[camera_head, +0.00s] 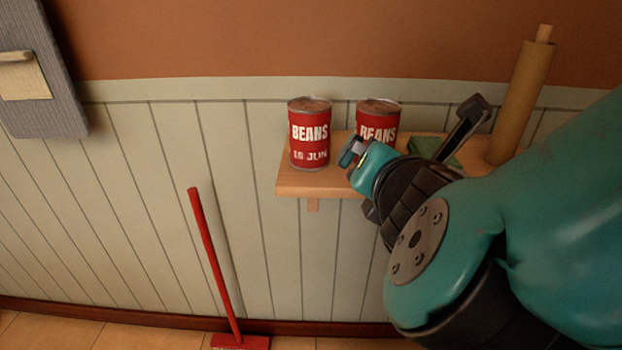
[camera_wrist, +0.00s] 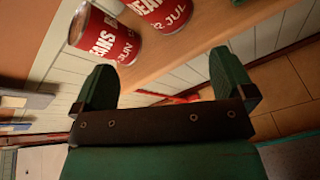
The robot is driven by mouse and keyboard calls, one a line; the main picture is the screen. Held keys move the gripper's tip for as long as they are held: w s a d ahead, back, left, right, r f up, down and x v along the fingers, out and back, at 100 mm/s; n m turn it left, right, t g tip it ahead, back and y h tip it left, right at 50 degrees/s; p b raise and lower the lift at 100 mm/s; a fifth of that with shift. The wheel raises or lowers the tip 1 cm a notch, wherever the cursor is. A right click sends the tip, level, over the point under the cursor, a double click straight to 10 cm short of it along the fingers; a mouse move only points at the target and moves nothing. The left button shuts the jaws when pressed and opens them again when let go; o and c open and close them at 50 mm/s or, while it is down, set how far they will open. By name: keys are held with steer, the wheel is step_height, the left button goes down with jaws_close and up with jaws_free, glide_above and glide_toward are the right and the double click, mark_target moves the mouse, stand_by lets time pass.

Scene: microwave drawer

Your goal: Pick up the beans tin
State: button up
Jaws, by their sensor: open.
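Two red beans tins stand upright on a wooden shelf (camera_head: 290,185). The left beans tin (camera_head: 310,133) reads "BEANS 15 JUN" in the head view. The right beans tin (camera_head: 378,112) is partly hidden behind my arm's end. In the wrist view, one beans tin (camera_wrist: 104,36) shows at the upper left and the other beans tin (camera_wrist: 163,12), marked "12 JUL", at the top. My gripper (camera_wrist: 160,80) is open, with nothing between its two green fingers. The fingers are in front of the shelf, apart from both tins.
A brown paper roll (camera_head: 521,100) stands at the shelf's right end, with a green item (camera_head: 436,149) beside it. A red broom (camera_head: 215,265) leans below the shelf.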

mark_target(314, 122)
steer(key=s+a+r+n+t+y+b, duration=0.1)
steer(key=s+a+r+n+t+y, duration=0.1)
steer(key=a+n+t+y, duration=0.4)
steer(key=w+p, duration=0.1)
steer(key=w, duration=0.2)
steer(key=w+a+n+g+h+p, duration=0.1)
steer(key=w, duration=0.3)
steer(key=w+a+n+g+h+p, duration=0.1)
steer(key=w, duration=0.2)
steer(key=shift+w+a+f, duration=0.1)
steer(key=shift+w+a, duration=0.15)
steer(key=shift+f+p+x, duration=0.2)
steer(key=shift+p+x, duration=0.1)
steer(key=shift+x, duration=1.15)
steer(key=shift+f+p+x, duration=0.15)
steer(key=shift+p+x, duration=0.1)
steer(key=shift+x, duration=1.2)
steer(key=c, duration=1.2)
steer(key=shift+r, duration=0.15)
step_height(314, 122, up, 20)
steer(key=p, duration=0.5)
steer(key=shift+p, duration=0.3)
